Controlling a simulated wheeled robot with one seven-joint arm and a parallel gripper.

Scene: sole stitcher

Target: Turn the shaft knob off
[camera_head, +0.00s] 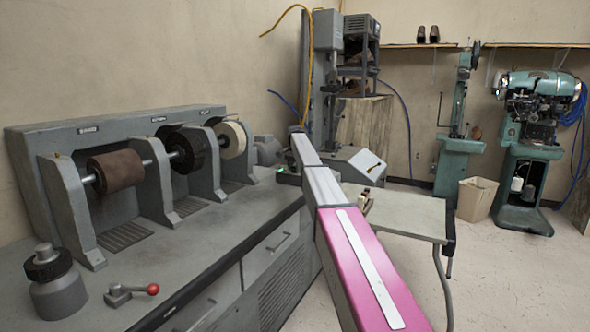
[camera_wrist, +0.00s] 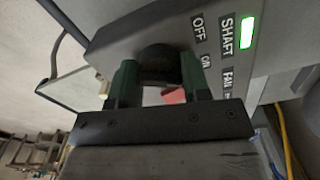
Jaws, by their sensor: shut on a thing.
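In the wrist view, a grey control panel (camera_wrist: 130,30) carries the labels SHAFT, OFF, ON and FAN. A round black shaft knob (camera_wrist: 158,60) sits on it, beside the OFF and ON labels. My gripper (camera_wrist: 157,76) has its two green fingers on either side of the knob, shut on it. A green indicator light (camera_wrist: 247,33) near the SHAFT label is lit. The knob's pointer and setting are hidden. In the head view, my arm reaches to the machine's right end, and the gripper and knob cannot be made out clearly.
A grey bench machine (camera_head: 120,130) with a brown roller (camera_head: 116,171) and wheels stands at left. A red-tipped lever (camera_head: 130,292) is at the bench front. A grey side table (camera_head: 400,213) lies right of my arm. A bin (camera_head: 477,199) and green machines stand farther right.

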